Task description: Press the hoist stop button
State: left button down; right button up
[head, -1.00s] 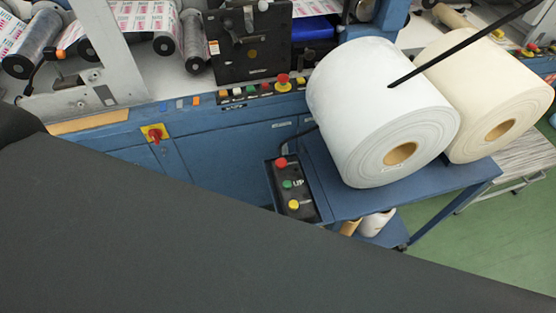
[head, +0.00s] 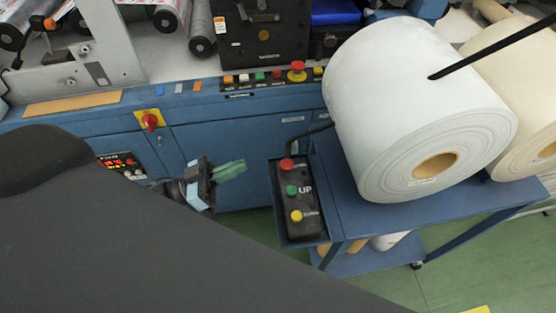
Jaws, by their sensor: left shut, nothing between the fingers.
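The hoist control box (head: 300,218) is a black pendant in a blue holder at the left end of the blue cart. It has a red button (head: 286,164) at its far end, a green button (head: 291,190) beside the word UP, and a yellow button (head: 296,216) nearest me. Any wording by the red button is too small to read. My left gripper (head: 240,167) shows green fingers, shut and empty, pointing right toward the box. It is apart from the box, left of the red button. My right gripper is not in view.
The blue cart (head: 350,205) carries a large white roll (head: 405,110) and a cream roll (head: 500,90) close right of the box. The blue machine panel (head: 235,145) behind has a row of buttons, including a red mushroom button (head: 297,67), and a red-yellow switch (head: 150,121).

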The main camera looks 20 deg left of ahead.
pick_arm(q)
jog(key=shift+w+a+r+m+g+h, duration=0.1)
jog(key=shift+a+r+m+g+h, duration=0.15)
jog(key=shift+r+g+h, duration=0.2)
jog(key=shift+d, duration=0.1)
notch_tip(320, 180, up, 4)
jog(key=p, duration=0.2)
send_over(286, 166)
jog(key=a, duration=0.3)
jog(key=f, duration=0.3)
jog(key=shift+d+t, duration=0.25)
jog(key=shift+s+f, duration=0.2)
jog(key=shift+f, duration=0.55)
